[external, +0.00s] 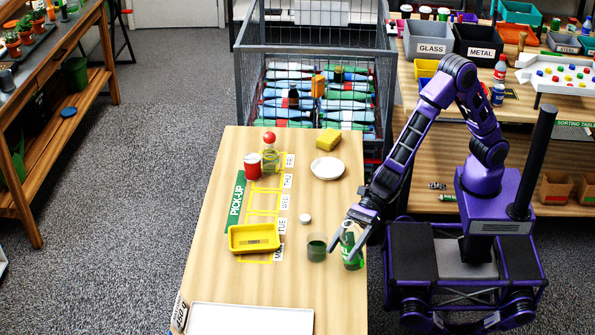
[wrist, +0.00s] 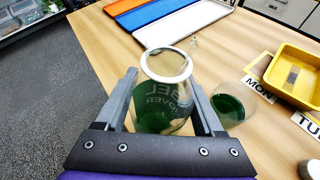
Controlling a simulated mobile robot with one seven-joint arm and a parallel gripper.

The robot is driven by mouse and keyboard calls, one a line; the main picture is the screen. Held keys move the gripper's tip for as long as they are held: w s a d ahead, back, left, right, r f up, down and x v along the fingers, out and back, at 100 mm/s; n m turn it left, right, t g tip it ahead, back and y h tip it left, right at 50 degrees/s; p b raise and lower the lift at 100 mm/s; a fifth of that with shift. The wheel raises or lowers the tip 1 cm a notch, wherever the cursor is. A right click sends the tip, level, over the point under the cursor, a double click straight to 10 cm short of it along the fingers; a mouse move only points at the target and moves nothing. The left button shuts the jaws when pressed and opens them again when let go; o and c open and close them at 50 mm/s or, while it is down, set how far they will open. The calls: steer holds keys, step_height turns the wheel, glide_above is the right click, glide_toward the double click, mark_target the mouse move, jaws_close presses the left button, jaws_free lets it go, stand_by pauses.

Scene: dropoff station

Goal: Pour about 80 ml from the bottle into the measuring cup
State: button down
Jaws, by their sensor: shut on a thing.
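A clear bottle (external: 352,254) with green liquid and a pale rim is near the right edge of the wooden table. It looks about upright; I cannot tell whether its base touches the table. My gripper (external: 349,238) is shut on it, with one finger on each side of the bottle (wrist: 162,112) in the wrist view (wrist: 163,86). The measuring cup (external: 317,247) is a clear cup just left of the bottle and apart from it. It holds dark green liquid, also visible in the wrist view (wrist: 231,106); its markings are too small to read.
A white cap (external: 305,218) lies behind the cup. A yellow tray (external: 254,238) is to the left, beside day labels. A white tray (external: 250,319) is at the front. A white plate (external: 327,168), a yellow sponge (external: 329,138), a red can (external: 253,166) and another bottle (external: 270,155) stand farther back.

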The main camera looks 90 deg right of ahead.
steer(key=shift+s+a+n+t, duration=0.1)
steer(key=shift+n+t, duration=0.5)
steer(key=shift+n, duration=0.1)
stand_by(2.0)
